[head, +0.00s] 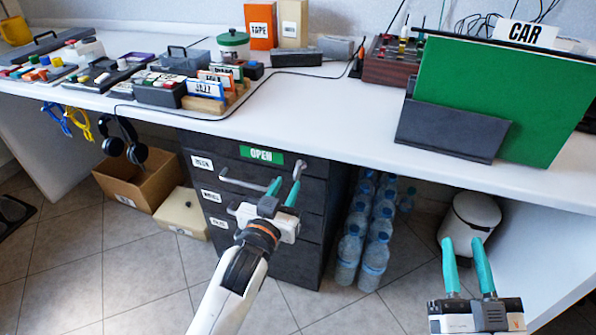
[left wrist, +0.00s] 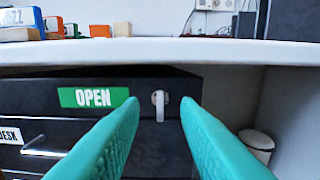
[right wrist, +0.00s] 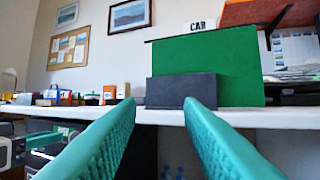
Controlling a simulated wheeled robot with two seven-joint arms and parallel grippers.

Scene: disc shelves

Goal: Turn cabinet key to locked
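The dark drawer cabinet (head: 262,215) stands under the desk, with a green OPEN sign (head: 261,155) at its top; the sign (left wrist: 94,97) also shows in the left wrist view. The small silver key (left wrist: 160,107) sits in the lock right of that sign, its grip hanging vertically. In the head view the key (head: 298,166) is small and close to my left fingertips. My left gripper (head: 285,188) is open in front of the cabinet, its fingers either side of the key in its wrist view, apparently not touching it. My right gripper (head: 462,242) is open and empty.
The white desk edge (left wrist: 160,52) runs just above the cabinet. A drawer handle (head: 250,186) projects near my left gripper. Water bottles (head: 375,235) stand right of the cabinet, a white bin (head: 470,218) farther right, and a cardboard box (head: 140,180) to the left.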

